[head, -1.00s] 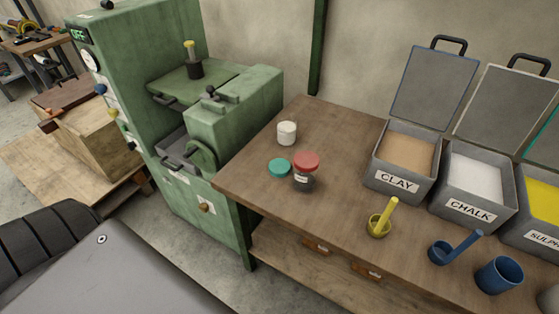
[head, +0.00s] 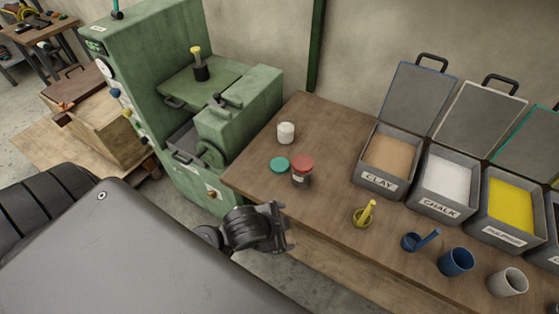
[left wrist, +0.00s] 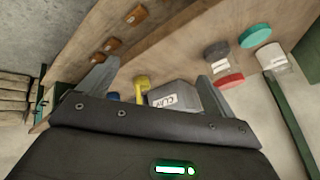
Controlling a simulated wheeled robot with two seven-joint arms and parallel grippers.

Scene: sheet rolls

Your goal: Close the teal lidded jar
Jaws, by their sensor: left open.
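A flat teal disc, the teal lid (head: 280,164), lies on the wooden bench near its left end. It also shows in the left wrist view (left wrist: 255,36). A white jar (head: 286,133) stands behind it, also seen in the left wrist view (left wrist: 271,57). I cannot tell whether the white jar's top is open. A dark jar with a red lid (head: 302,168) stands close to the right of the teal lid. My left gripper (head: 286,229) is open and empty, off the bench's front edge and apart from the jars. My right gripper is not in view.
Open lidded bins of clay (head: 391,157), chalk (head: 448,176) and yellow powder (head: 511,203) stand on the right. A green machine (head: 235,120) adjoins the bench's left end. Bench between jars and clay bin is clear.

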